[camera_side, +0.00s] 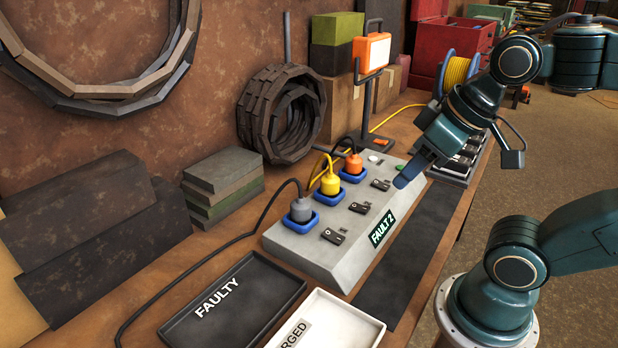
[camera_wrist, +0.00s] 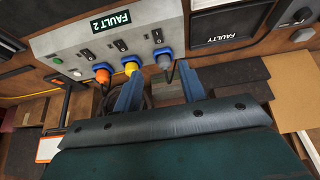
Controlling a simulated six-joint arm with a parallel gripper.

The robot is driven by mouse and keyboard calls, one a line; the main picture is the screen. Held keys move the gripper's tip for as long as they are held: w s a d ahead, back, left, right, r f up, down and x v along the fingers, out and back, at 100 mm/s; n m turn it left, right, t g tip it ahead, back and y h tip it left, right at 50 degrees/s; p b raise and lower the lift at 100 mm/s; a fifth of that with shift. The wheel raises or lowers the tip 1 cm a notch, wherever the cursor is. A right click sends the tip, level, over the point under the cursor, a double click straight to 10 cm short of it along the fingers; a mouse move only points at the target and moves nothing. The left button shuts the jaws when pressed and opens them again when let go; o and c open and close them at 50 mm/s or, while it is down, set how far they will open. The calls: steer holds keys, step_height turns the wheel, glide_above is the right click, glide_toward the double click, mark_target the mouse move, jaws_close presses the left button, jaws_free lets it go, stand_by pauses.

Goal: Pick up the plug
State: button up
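Three plugs sit upright in blue sockets on the grey power box (camera_side: 345,250). The grey plug (camera_side: 301,209) is nearest, the yellow plug (camera_side: 330,183) is in the middle, and the orange plug (camera_side: 354,163) is farthest. The wrist view also shows the grey plug (camera_wrist: 164,61), the yellow plug (camera_wrist: 131,67) and the orange plug (camera_wrist: 102,75). My gripper (camera_side: 408,174) is above the box's right side, apart from the plugs. In the wrist view its blue fingers (camera_wrist: 160,88) are spread with nothing held between them.
A black tray marked FAULTY (camera_side: 187,334) and a white tray (camera_side: 360,330) lie in front of the box. A FAULT 2 label (camera_side: 382,228) and switches are on the box. Cables trail from the plugs. An orange work lamp (camera_side: 372,52) stands behind.

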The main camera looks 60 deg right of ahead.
steer(key=o, duration=0.5)
steer(key=shift+w, duration=0.1)
steer(key=m+g, duration=0.6)
steer(key=m, duration=1.2)
glide_above(330, 177)
step_height(330, 177, down, 4)
steer(key=shift+f, duration=0.15)
steer(key=shift+f, duration=4.3)
